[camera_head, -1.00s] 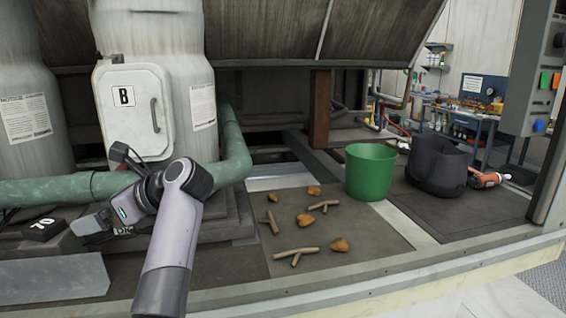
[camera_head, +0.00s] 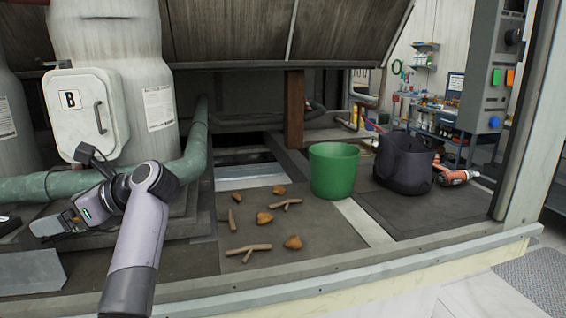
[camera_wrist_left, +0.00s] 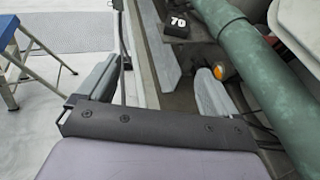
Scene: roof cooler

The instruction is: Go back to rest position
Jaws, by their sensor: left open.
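My left gripper (camera_head: 52,226) shows at the lower left of the head view, beside the green pipe and below the white door marked B. It points left, and its jaws look empty. In the left wrist view its two fingers stand apart (camera_wrist_left: 155,86) with nothing between them. My right gripper is in neither view.
A green pipe (camera_head: 85,182) and a white B door (camera_head: 85,112) are close to my left arm. A green bucket (camera_head: 333,171), a dark bin (camera_head: 403,165) and an orange tool (camera_head: 454,176) stand right. Sticks (camera_head: 247,250) and brown lumps (camera_head: 293,242) lie on the floor panel.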

